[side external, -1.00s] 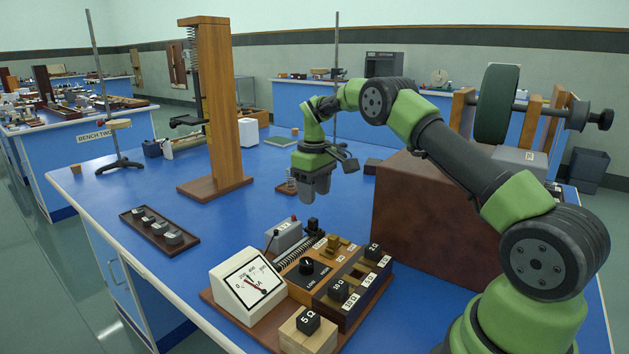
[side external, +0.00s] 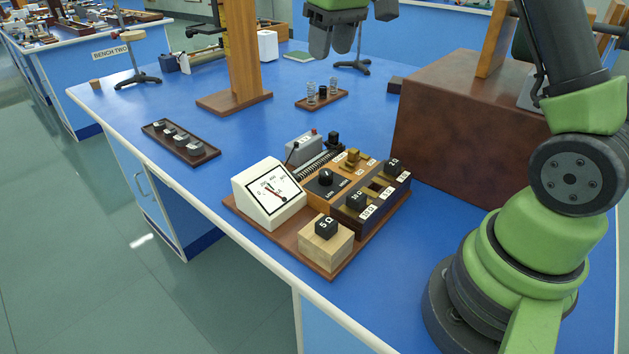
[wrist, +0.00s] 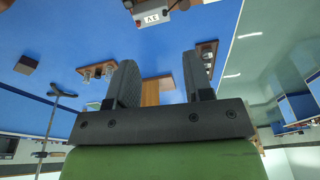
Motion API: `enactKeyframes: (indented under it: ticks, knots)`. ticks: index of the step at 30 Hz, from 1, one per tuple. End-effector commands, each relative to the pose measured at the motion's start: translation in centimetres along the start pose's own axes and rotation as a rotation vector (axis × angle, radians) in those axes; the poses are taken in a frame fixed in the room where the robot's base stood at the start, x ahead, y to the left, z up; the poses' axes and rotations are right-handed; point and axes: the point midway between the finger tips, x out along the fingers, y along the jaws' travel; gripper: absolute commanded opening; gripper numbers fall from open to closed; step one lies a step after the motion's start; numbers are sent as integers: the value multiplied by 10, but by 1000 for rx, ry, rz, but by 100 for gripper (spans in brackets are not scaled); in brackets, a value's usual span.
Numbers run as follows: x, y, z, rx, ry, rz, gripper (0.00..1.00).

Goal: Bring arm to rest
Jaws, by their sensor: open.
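My gripper (side external: 332,40) hangs at the top edge of the side view, above the blue bench (side external: 340,128) and clear of everything on it. Its jaws are apart with nothing between them, as the wrist view shows (wrist: 160,82). A circuit board with a white dial meter (side external: 268,193) stands at the bench's front. My upper arm is partly cut off by the picture's top.
A dark tray (side external: 207,156) with several small blocks lies at the left. A small tray (side external: 336,97) with coils stands near a wooden tower (side external: 241,50). A large brown box (side external: 440,140) stands beside my arm. Open blue bench lies between them.

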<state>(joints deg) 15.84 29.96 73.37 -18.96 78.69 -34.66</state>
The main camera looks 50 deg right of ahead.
Motion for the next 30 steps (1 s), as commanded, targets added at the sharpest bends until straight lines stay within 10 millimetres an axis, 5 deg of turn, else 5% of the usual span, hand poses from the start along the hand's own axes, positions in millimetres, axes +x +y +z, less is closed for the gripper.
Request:
enactKeyframes:
  ticks: [6,12,21,30]
  knots:
    - [-65,-51,58,73,147,-51,47]
    - [-91,-84,128,153,267,-125,47]
    - [-83,-104,211,261,382,-239,47]
    - [-76,-106,225,287,398,-264,47]
